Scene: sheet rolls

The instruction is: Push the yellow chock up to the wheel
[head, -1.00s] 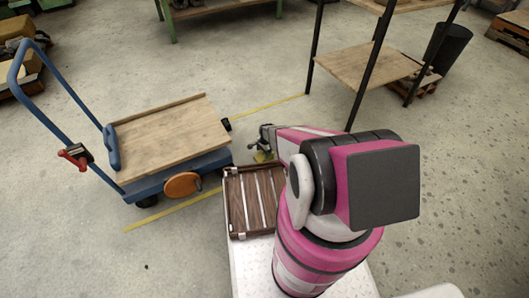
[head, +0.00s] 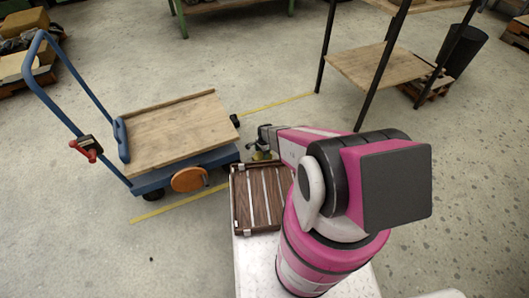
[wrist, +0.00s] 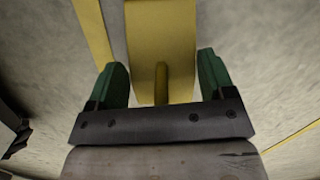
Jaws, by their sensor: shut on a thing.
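The yellow chock (wrist: 160,35) fills the upper middle of the wrist view, its short peg between the two green fingers of my gripper (wrist: 161,80). My gripper is shut on the chock. In the head view my gripper (head: 264,142) is low beside the right end of the cart, and only a bit of the yellow chock (head: 262,155) shows under it. The cart (head: 180,135) has a wooden deck, a blue frame and a blue handle. A dark wheel (head: 235,120) shows at its far right corner. I cannot tell whether the chock touches a wheel.
A slatted brown tray (head: 240,205) stands at the front of my base, close to the cart. An orange disc (head: 189,179) is on the cart's near side. A yellow floor line (head: 280,103) runs past the cart. A shelf rack (head: 375,65) stands at the back right.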

